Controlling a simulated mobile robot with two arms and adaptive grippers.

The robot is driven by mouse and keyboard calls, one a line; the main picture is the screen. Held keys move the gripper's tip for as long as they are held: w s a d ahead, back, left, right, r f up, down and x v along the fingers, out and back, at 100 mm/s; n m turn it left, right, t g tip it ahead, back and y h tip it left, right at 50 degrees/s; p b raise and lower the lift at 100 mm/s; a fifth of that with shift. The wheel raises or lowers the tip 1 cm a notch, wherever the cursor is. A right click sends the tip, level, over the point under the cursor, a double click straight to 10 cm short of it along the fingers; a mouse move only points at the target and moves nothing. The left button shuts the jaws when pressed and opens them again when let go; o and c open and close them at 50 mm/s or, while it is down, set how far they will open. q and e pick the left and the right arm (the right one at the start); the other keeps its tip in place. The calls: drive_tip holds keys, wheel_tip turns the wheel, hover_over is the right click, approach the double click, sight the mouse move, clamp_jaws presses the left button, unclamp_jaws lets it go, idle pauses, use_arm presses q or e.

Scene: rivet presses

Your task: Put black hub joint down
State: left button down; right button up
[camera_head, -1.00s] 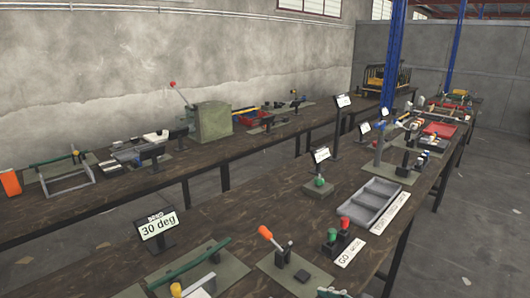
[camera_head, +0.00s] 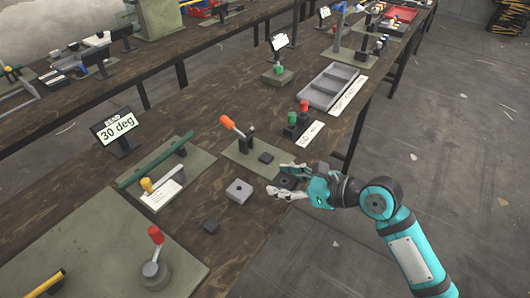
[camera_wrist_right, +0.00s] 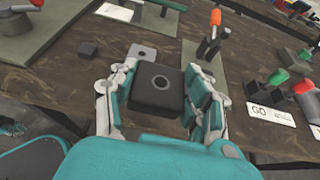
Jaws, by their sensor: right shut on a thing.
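The black hub joint (camera_wrist_right: 158,94) is a dark, square block with a round hole in its top. My right gripper (camera_wrist_right: 160,98) is shut on it, with a finger on each side. In the head view the right gripper (camera_head: 284,182) holds the joint (camera_head: 288,182) by the near table's right edge. The joint looks raised above the table top, but its underside is hidden.
A grey block with a hole (camera_head: 239,191) and a small black block (camera_head: 211,226) lie on the near table (camera_head: 229,233). A lever press with an orange knob (camera_head: 226,120) stands behind. Bare wood lies between the blocks and the front-right edge.

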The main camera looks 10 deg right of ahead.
drive_tip(key=shift+t, duration=0.4)
drive_tip(key=a, duration=0.1)
drive_tip(key=w+a+f, duration=0.1)
drive_tip(key=a+f, duration=0.1)
drive_tip(key=shift+w+a, duration=0.2)
drive_tip(key=shift+a, duration=0.15)
drive_tip(key=b, duration=0.2)
hover_over(266, 157)
drive_tip(key=s, duration=0.1)
drive_tip(key=shift+s+f, duration=0.15)
drive_tip(key=shift+f, duration=0.55)
drive_tip(key=shift+w, duration=0.6)
wheel_tip(266, 157, down, 2)
drive_tip(key=shift+w+f+p, duration=0.15)
drive_tip(key=shift+f+p, duration=0.05)
drive_tip(key=shift+p, duration=0.3)
drive_tip(key=shift+d+f, duration=0.1)
drive_tip(key=shift+f, duration=0.3)
drive_tip(key=shift+f, duration=0.1)
